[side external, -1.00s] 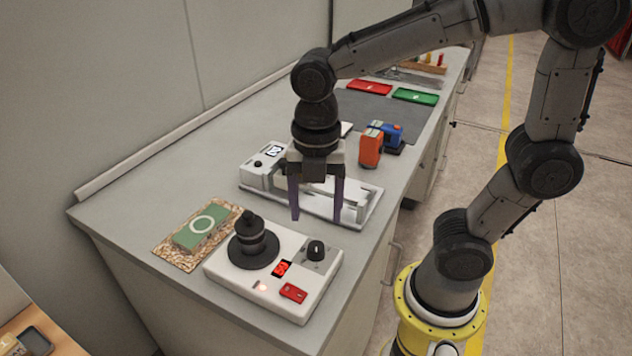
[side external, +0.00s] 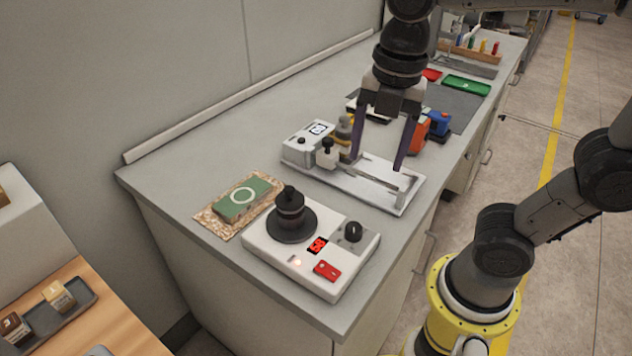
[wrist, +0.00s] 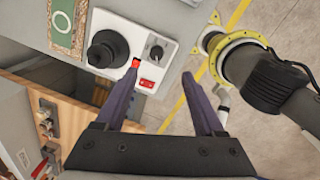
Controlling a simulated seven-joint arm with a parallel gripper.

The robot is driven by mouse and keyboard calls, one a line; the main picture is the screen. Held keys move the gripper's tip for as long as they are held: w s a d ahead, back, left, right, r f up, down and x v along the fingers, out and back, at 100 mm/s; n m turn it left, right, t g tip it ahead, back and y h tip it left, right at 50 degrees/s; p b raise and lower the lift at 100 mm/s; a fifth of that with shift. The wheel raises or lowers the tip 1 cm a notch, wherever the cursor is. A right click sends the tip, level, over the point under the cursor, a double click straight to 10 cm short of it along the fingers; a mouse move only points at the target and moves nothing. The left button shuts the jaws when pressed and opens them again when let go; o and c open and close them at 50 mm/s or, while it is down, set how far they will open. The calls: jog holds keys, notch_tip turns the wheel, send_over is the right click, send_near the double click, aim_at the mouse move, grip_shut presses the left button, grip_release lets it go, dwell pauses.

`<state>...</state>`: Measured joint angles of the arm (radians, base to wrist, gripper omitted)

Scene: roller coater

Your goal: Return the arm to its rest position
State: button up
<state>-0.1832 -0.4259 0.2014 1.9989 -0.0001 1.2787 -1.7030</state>
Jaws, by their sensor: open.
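My gripper (side external: 382,160) is open and empty, with its two dark purple fingers hanging over the white roller coater device (side external: 385,186) in the side view. I cannot tell the exact height of the fingertips above it. In the wrist view my gripper (wrist: 165,90) also shows its fingers spread apart, with nothing between them. A white hotplate-like unit (side external: 335,278) stands at the front of the bench, with a black knobbed piece on its round plate, a red display and a red switch. It also shows in the wrist view (wrist: 172,50), beyond the fingers.
A green block with a white ring (side external: 257,188) lies on a speckled mat left of the unit. Orange and blue items (side external: 438,123) and a green tray (side external: 466,85) stand farther back. A wooden surface with a grey tray (side external: 72,312) is at lower left. Bare bench lies along the wall.

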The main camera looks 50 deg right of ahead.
jog(key=s+d+f+m+t, duration=0.1)
jog(key=s+d+m+t, duration=0.1)
jog(key=m, duration=0.8)
jog(key=s+d+f+m+t, duration=0.2)
jog(key=s+m, duration=0.1)
jog(key=m, duration=0.8)
jog(key=shift+s+f+m+t, duration=0.15)
jog(key=shift+m+t, duration=0.15)
